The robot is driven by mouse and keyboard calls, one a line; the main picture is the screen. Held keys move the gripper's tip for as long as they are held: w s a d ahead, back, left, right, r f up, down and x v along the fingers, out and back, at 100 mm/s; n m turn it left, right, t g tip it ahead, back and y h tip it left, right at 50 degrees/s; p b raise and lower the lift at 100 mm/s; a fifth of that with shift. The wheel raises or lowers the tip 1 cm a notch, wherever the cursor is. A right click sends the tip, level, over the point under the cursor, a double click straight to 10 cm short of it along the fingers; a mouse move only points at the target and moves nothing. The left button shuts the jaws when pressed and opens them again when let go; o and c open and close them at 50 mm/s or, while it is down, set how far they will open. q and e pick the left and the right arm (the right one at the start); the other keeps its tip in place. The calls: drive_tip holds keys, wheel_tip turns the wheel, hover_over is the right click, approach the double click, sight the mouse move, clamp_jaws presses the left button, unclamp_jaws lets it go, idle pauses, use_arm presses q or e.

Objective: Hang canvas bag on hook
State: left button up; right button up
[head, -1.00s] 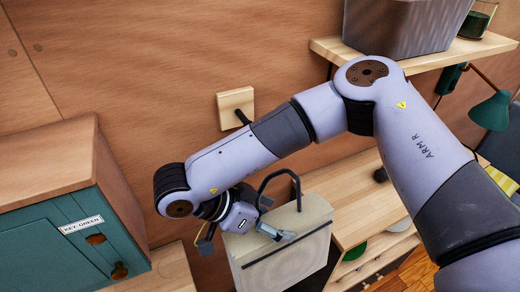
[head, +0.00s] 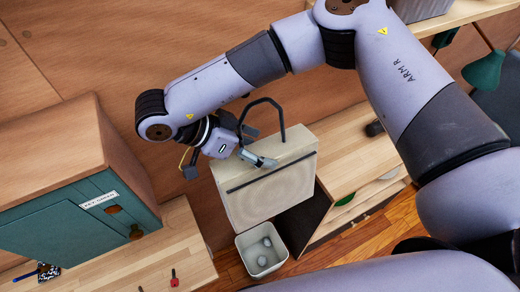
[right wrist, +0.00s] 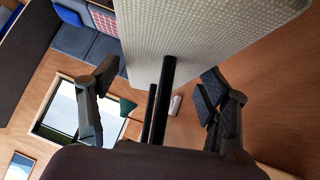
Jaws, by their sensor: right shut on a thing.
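The canvas bag (head: 268,188) is a boxy cream bag with a dark band and a stiff black handle (head: 281,116). It is upright near the wooden wall in the head view. My right gripper (head: 236,152) is at its top edge, by the handle, and is shut on the bag. In the right wrist view the black handle (right wrist: 160,100) runs between the two fingers, and the bag's woven side (right wrist: 205,30) fills the top. The hook is not visible now; my right arm covers that part of the wall. My left gripper is not in view.
A teal-fronted wooden cabinet (head: 60,165) stands to the left. A wooden counter (head: 345,150) lies right of the bag. A pale bin (head: 262,250) holding small objects stands below it. A green lamp (head: 485,70) is at the upper right.

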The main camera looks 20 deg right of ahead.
drive_tip(key=w+a+f+b, duration=0.1)
drive_tip(key=w+b, duration=0.2)
drive_tip(key=w, duration=0.5)
drive_tip(key=shift+w+a+f, duration=0.3)
drive_tip(key=shift+f, duration=0.05)
idle(0.8)
idle(0.5)
drive_tip(key=o, duration=2)
drive_tip(key=shift+o, duration=0.2)
drive_tip(key=shift+s, duration=0.1)
drive_tip(key=shift+r, duration=0.1)
